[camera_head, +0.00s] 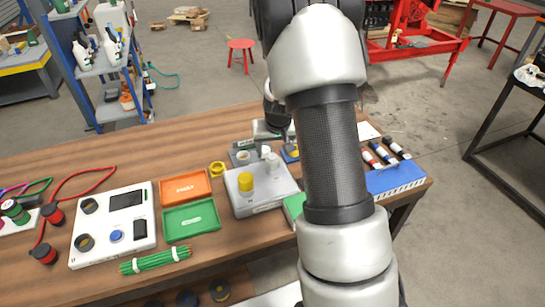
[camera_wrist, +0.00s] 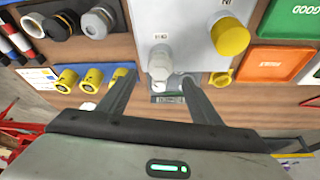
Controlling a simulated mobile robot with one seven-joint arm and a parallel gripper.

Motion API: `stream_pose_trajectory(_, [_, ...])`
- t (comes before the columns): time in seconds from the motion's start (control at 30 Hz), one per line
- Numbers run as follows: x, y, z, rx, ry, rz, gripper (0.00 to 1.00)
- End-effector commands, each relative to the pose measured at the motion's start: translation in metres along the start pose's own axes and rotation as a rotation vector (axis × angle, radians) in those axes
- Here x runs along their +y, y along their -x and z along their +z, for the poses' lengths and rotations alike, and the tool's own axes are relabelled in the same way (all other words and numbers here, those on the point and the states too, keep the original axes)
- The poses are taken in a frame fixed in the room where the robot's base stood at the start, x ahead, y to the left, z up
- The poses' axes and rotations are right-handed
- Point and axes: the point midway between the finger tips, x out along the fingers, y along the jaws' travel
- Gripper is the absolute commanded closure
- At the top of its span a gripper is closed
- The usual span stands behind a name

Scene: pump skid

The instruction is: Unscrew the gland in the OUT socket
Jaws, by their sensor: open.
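The grey pump box (camera_head: 262,200) stands on the wooden bench; it also shows in the wrist view (camera_wrist: 195,52). A pale grey-white gland (camera_wrist: 160,66) stands in its socket beside a small upside-down label that seems to read OUT; it also shows in the head view (camera_head: 272,160). A yellow gland (camera_wrist: 230,38) stands in the other socket, near the IN mark. My gripper (camera_wrist: 157,77) is open and empty, its two fingers apart. In the wrist view the pale gland appears between and just beyond the fingertips; I cannot tell the gap. In the head view my arm hides part of the bench.
An orange tray (camera_head: 185,187) and a green tray (camera_head: 191,221) lie left of the box. A yellow ring (camera_head: 217,169) lies close beside it. A white panel (camera_head: 113,226) is farther left.

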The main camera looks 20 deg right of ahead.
Motion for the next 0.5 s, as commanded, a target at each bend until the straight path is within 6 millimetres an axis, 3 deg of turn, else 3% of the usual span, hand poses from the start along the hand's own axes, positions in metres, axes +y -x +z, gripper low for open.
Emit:
stream_pose_trajectory(0.2, [0.000, -0.038, 0.000, -0.002, 0.000, 0.000, 0.41])
stream_pose_trajectory(0.5, [0.000, -0.056, -0.001, 0.001, -0.001, 0.000, 0.41])
